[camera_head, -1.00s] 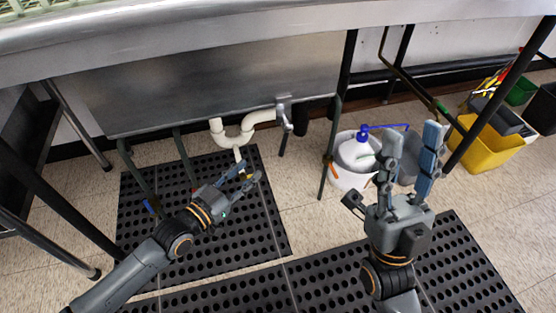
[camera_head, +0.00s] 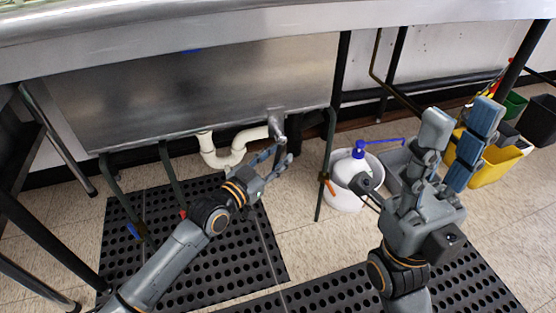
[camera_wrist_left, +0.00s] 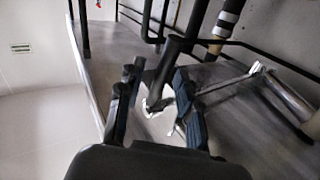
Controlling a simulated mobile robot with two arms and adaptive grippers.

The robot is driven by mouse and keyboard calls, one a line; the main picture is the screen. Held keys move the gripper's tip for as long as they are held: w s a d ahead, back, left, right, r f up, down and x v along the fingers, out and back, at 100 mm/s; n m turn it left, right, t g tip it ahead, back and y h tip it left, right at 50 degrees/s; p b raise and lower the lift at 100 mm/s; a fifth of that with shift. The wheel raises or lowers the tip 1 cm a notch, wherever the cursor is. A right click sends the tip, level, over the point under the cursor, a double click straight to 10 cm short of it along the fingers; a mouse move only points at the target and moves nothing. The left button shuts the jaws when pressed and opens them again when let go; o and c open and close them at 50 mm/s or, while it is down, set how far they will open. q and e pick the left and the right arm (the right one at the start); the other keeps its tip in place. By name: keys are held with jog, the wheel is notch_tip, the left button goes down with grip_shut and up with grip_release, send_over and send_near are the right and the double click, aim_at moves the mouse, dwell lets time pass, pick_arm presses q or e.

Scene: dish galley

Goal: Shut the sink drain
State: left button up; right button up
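The steel sink basin (camera_head: 200,95) hangs under the counter. A white drain pipe (camera_head: 222,157) bends below it, beside a grey drain lever (camera_head: 277,122) at the basin's lower right. My left gripper (camera_head: 279,158) is open and empty, just below the lever and right of the pipe; contact cannot be told. In the left wrist view, the left gripper's fingers (camera_wrist_left: 157,100) are apart, with a dark bar and a pale fitting seen between and beyond them. My right gripper (camera_head: 462,135) is open and empty at the right, well away from the drain.
A white bucket (camera_head: 345,192) holds a white jug with a blue pump (camera_head: 359,150). A yellow bin (camera_head: 490,160) stands at the right. Dark sink legs (camera_head: 326,165) stand near my left gripper. A black perforated mat (camera_head: 190,255) covers the floor.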

pick_arm(q)
jog(key=shift+w+d, duration=0.25)
jog(key=shift+w, duration=0.05)
jog(key=shift+c, duration=0.4)
grip_shut()
